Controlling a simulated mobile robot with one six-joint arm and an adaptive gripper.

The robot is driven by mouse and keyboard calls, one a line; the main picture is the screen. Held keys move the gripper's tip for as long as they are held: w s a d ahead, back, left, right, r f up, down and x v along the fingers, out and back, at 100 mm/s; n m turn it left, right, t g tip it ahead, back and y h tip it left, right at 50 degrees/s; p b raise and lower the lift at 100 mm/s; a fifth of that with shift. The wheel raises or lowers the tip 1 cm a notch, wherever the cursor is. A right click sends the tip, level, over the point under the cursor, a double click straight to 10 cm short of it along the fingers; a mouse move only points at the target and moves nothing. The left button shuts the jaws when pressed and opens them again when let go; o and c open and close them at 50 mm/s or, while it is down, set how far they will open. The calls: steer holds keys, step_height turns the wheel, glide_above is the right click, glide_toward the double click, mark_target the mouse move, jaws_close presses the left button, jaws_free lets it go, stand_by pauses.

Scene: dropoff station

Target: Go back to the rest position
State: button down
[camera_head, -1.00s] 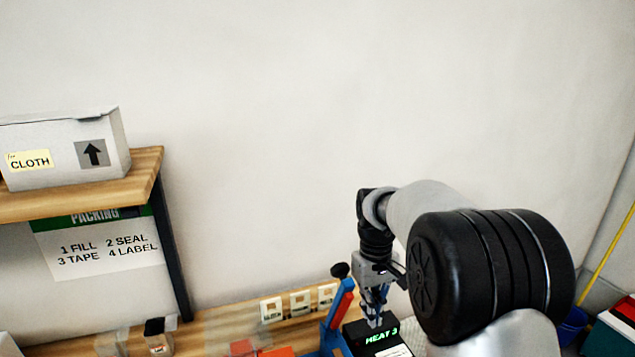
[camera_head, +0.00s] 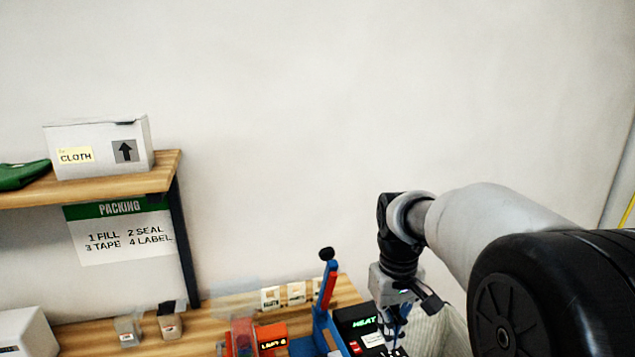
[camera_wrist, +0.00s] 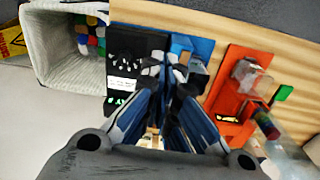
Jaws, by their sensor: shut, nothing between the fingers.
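My gripper (camera_head: 393,338) hangs from my arm at the right of the head view, low over the black device with the green "HEAT" display (camera_head: 364,322). In the wrist view my gripper (camera_wrist: 168,75) points at the bench, with its blue-sided fingers close together and nothing seen between them. The black device (camera_wrist: 125,60) lies left of the fingertips there, and a blue part (camera_wrist: 200,47) lies just beyond them. Whether the fingertips touch anything cannot be told.
A blue stand with a red lever (camera_head: 328,287) rises left of my gripper. An orange tray (camera_wrist: 240,75) and a woven bin of coloured items (camera_wrist: 55,50) flank the device. A shelf (camera_head: 95,188) holds a white CLOTH box (camera_head: 100,148). The wall above is clear.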

steer(key=s+r+m+t, duration=0.1)
steer(key=s+r, duration=0.2)
steer(key=s, duration=0.4)
steer(key=s+r+m+t, duration=0.1)
steer(key=s+r, duration=0.3)
steer(key=s, duration=0.3)
steer(key=s+f+m+t, duration=0.1)
steer(key=s+f+t, duration=0.1)
steer(key=s, duration=0.9)
steer(key=shift+s+d+f, duration=0.25)
steer(key=shift+s+f, duration=0.1)
steer(key=shift+f, duration=0.3)
steer(key=c, duration=2.4)
jaws_free()
